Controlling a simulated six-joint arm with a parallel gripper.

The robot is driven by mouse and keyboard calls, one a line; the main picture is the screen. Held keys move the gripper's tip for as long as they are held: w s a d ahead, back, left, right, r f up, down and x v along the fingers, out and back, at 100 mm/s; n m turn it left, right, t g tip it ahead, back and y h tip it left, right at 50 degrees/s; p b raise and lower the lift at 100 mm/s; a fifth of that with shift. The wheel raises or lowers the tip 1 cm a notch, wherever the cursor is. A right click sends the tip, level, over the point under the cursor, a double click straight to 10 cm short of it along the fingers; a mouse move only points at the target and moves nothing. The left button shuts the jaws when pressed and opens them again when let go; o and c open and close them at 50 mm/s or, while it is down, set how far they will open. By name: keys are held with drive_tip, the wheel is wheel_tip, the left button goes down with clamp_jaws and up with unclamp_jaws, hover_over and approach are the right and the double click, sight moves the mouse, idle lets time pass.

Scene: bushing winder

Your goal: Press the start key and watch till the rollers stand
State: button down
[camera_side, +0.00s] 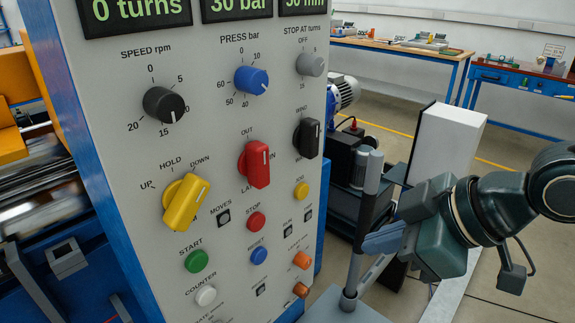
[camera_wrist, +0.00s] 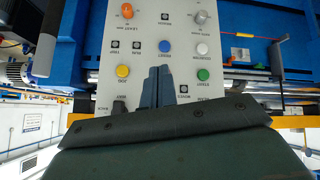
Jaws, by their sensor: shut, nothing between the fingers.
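The green start key (camera_side: 197,260) sits low on the grey control panel (camera_side: 215,120), under its START label. It also shows in the wrist view (camera_wrist: 203,74), right of my fingers. My gripper (camera_side: 372,243) is shut and empty, off the panel's right side in the side view, with its fingers partly behind a grey post. In the wrist view my closed fingers (camera_wrist: 157,72) overlap the panel between the yellow and green keys and hide the stop key. The rollers (camera_side: 40,185) at the left are blurred and partly hidden by the panel. The left display reads 0 turns.
A grey post (camera_side: 358,235) stands between panel and gripper. The red stop key (camera_side: 256,221), blue reset key (camera_side: 259,255) and white counter key (camera_side: 206,295) lie close to start. Yellow (camera_side: 186,203) and red (camera_side: 256,165) selector knobs stick out above them.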

sight(198, 263)
drive_tip(key=s+a+f+n+y, duration=0.1)
drive_tip(key=s+a+f+n, duration=0.1)
drive_tip(key=a, duration=0.5)
drive_tip(key=s+a+f+n+g+y, duration=0.1)
drive_tip(key=s+a+f, duration=0.2)
drive_tip(key=a, duration=0.5)
drive_tip(key=shift+a+f+n+g, duration=0.2)
drive_tip(key=shift+f+n+g, duration=0.15)
drive_tip(key=shift+f, duration=0.4)
drive_tip(key=w+a, duration=0.6)
